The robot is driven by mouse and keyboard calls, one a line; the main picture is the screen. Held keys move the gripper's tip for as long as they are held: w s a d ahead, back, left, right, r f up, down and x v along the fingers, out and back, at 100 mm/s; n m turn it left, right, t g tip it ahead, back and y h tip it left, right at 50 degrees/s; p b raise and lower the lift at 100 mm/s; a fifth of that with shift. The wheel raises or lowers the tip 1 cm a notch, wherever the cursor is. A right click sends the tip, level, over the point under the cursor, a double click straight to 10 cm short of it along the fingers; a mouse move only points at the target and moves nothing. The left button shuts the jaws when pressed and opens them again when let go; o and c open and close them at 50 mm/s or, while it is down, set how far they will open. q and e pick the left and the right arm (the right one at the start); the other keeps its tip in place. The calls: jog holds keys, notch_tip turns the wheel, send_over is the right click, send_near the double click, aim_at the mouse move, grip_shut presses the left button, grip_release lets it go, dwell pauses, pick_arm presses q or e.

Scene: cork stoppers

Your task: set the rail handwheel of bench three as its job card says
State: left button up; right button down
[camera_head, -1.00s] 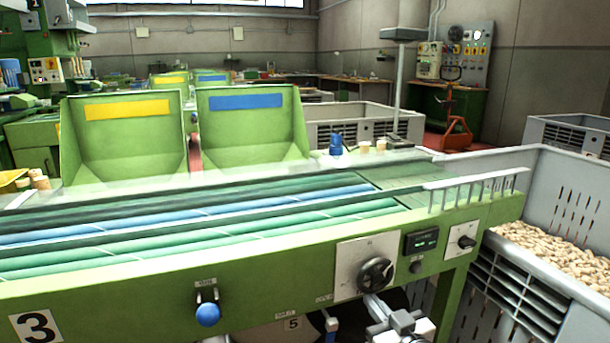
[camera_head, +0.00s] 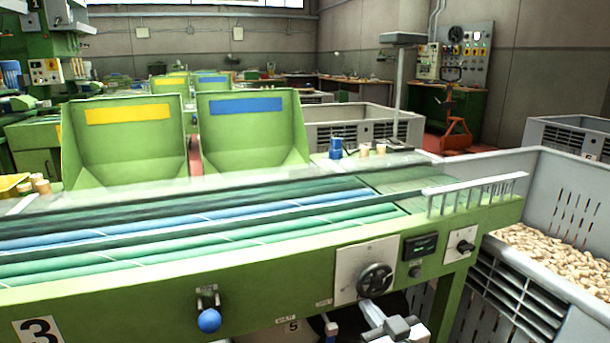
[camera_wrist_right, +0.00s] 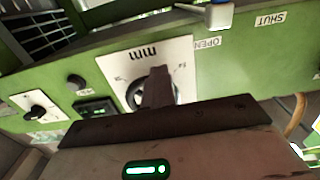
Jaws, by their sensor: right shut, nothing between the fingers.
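The rail handwheel (camera_head: 375,280) is a dark round wheel on a pale scale plate (camera_head: 350,272) on the green front of bench three (camera_head: 130,318). The wheel also shows in the right wrist view (camera_wrist_right: 134,95), upside down and partly hidden behind my gripper. My right gripper (camera_head: 371,306) is shut and empty, with its tips just below and in front of the wheel; I cannot tell if they touch it. In the wrist view its fingers (camera_wrist_right: 158,88) cover part of the dial. The scale marks are too small to read. I see no readable job card. My left gripper is out of view.
A blue-knobbed lever (camera_head: 209,319) is left of the wheel. A small display (camera_head: 420,245) and a black switch (camera_head: 465,245) are to its right. A lever (camera_wrist_right: 218,14) sits near OPEN and SHUT labels. A grey crate of corks (camera_head: 500,292) stands at the right.

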jog(key=shift+w+r, duration=0.1)
jog(key=shift+r, duration=0.35)
jog(key=f+p+v, duration=0.1)
jog(key=p+v, duration=0.2)
jog(key=v, duration=0.3)
jog(key=shift+p, duration=0.35)
jog(key=shift+a+f, duration=0.15)
